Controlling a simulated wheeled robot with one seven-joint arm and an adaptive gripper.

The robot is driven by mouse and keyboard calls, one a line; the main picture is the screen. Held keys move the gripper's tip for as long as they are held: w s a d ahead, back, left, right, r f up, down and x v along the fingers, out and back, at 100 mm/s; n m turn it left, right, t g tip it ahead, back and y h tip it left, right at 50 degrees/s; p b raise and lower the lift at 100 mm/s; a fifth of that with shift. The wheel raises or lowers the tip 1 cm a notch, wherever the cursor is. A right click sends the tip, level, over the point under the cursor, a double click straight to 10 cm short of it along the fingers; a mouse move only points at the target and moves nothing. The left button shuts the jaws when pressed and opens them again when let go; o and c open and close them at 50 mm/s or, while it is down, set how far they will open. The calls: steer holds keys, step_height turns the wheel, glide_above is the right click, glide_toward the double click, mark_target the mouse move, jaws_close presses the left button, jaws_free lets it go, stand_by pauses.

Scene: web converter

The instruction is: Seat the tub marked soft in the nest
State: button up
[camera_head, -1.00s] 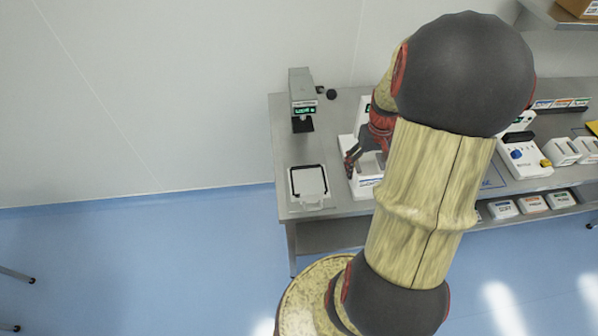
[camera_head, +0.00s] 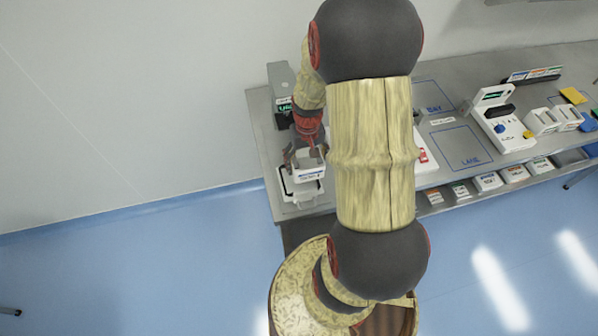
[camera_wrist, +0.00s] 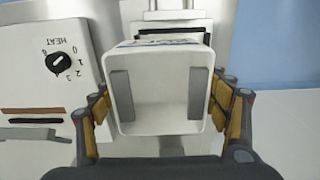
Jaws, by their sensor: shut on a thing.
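My gripper (camera_head: 304,157) is shut on a white, square, open-topped tub (camera_head: 310,168), held upright at the bench's left end. In the wrist view my gripper (camera_wrist: 165,100) has a finger on each side of the tub (camera_wrist: 160,100), which looks empty with a grey bar along each side. A label strip shows on its front, but I cannot read it. Below the tub is a white fixture with a dark frame (camera_head: 287,187), probably the nest, partly covered by the tub. I cannot tell the exact gap between them.
A grey device with a green display (camera_head: 283,85) stands behind my gripper. A white panel with a HEAT knob (camera_wrist: 60,63) is close on the left in the wrist view. A marked lane area (camera_head: 462,147) lies clear further right. Labelled tubs (camera_head: 488,181) sit on the lower shelf.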

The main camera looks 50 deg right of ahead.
mark_target(299, 169)
steer(key=shift+w+a+f, duration=0.35)
steer(key=shift+w+f, duration=0.05)
steer(key=shift+f, duration=0.2)
steer(key=shift+w+a+f, duration=0.35)
steer(key=shift+f, duration=0.2)
steer(key=shift+w+a+f, duration=0.1)
steer(key=shift+f, duration=1.6)
steer(key=o, duration=1.2)
steer(key=shift+f, duration=0.1)
steer(key=shift+c, duration=0.2)
